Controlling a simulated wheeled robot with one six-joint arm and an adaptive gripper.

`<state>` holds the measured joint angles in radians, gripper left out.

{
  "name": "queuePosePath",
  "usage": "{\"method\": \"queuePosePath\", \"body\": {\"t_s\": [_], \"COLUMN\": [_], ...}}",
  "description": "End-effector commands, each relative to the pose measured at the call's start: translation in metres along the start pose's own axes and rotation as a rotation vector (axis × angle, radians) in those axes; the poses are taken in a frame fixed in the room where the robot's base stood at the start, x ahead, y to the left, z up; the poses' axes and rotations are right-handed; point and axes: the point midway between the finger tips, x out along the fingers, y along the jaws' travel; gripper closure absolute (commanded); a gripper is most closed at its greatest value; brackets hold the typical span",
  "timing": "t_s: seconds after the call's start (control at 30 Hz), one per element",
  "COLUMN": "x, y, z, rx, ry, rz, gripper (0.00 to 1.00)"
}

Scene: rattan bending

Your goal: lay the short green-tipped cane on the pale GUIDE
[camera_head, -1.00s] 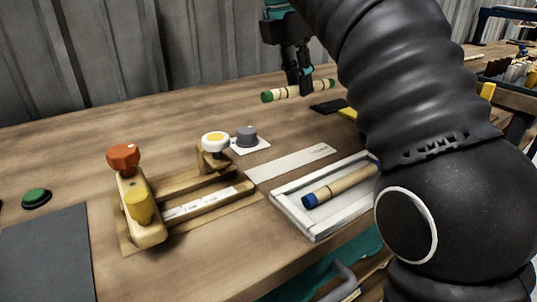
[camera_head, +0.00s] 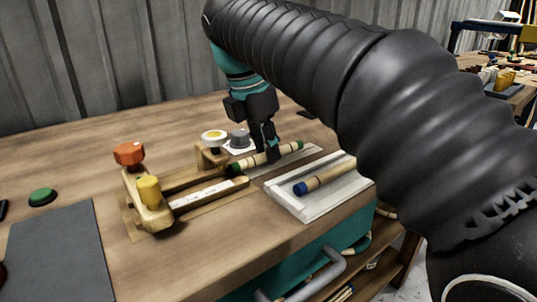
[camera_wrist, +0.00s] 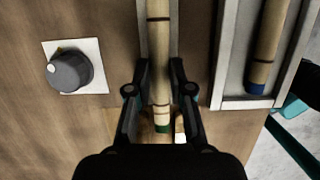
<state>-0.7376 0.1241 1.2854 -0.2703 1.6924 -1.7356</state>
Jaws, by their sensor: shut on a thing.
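The short pale cane (camera_head: 287,150) with dark bands and green tips is held by my gripper (camera_head: 271,157), which is shut around its middle part. In the wrist view the cane (camera_wrist: 159,50) runs lengthwise between the fingers (camera_wrist: 160,92), its green tip near the bottom. The pale guide (camera_head: 302,156) is a flat strip on the bench, directly below and along the cane. I cannot tell whether the cane touches it. The cane's left green end is close to the wooden bending jig (camera_head: 208,188).
A white tray (camera_head: 300,209) with a blue-tipped cane (camera_head: 325,180) lies to the right of the guide. A grey knob (camera_head: 239,138) on a white plate stands behind. A green button (camera_head: 43,196) is at left.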

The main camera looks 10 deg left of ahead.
Motion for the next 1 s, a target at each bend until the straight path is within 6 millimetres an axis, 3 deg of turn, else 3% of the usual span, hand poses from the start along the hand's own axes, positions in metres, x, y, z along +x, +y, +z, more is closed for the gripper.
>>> {"method": "queuePosePath", "body": {"t_s": [0.03,0.4,0.43,0.53,0.87,1.0], "x": [0.009,0.009,0.009,0.009,0.006,-0.007], "y": [0.0,0.001,0.001,0.001,0.001,0.001], "z": [-0.003,-0.004,-0.004,-0.004,-0.004,-0.003], "rx": [-0.002,-0.003,-0.003,-0.003,-0.003,-0.003], "ry": [0.0,0.0,0.0,0.0,0.0,0.0], "rz": [0.0,0.0,0.0,0.001,0.001,0.002], "gripper": [1.0,1.0,0.77,0.54,0.54,0.54]}}
